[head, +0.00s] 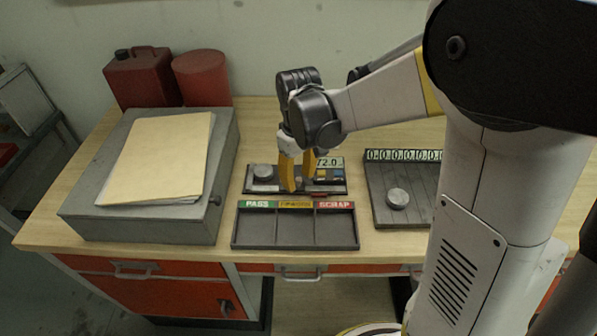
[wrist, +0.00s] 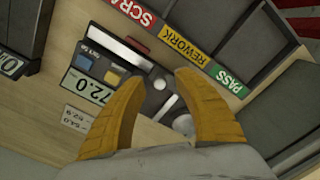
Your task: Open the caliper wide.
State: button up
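The caliper is a dark flat instrument with a silver strip, coloured buttons and a 72.0 readout (head: 329,162); it lies on the bench behind the sorting tray. In the wrist view its dark body (wrist: 112,58) is at upper left, with the readout (wrist: 88,85) beside it. My gripper (head: 298,188) points down over the caliper's middle. In the wrist view my gripper (wrist: 160,78) shows two yellow fingers spread apart, with a dark part of the caliper seen between them. I cannot tell whether they touch it. A round metal piece (head: 264,172) sits at the caliper's left end.
The tray (head: 294,236) with PASS, REWORK and SCRAP labels stands in front. A dark plate (head: 380,205) with a metal disc (head: 397,198) is at right. A grey box (head: 80,212) with a folder is at left. Red containers (head: 203,75) stand behind.

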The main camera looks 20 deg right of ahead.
notch_tip(320, 180, up, 12)
dwell(0.4)
jog(key=s+d+f+m+t+b, duration=0.1)
jog(key=s+m+t, duration=0.4)
jog(key=s, duration=0.8)
jog(key=shift+s+d+f+t+b, duration=0.4)
jog(key=shift+d+f+t, duration=0.5)
jog(key=shift+t, duration=0.2)
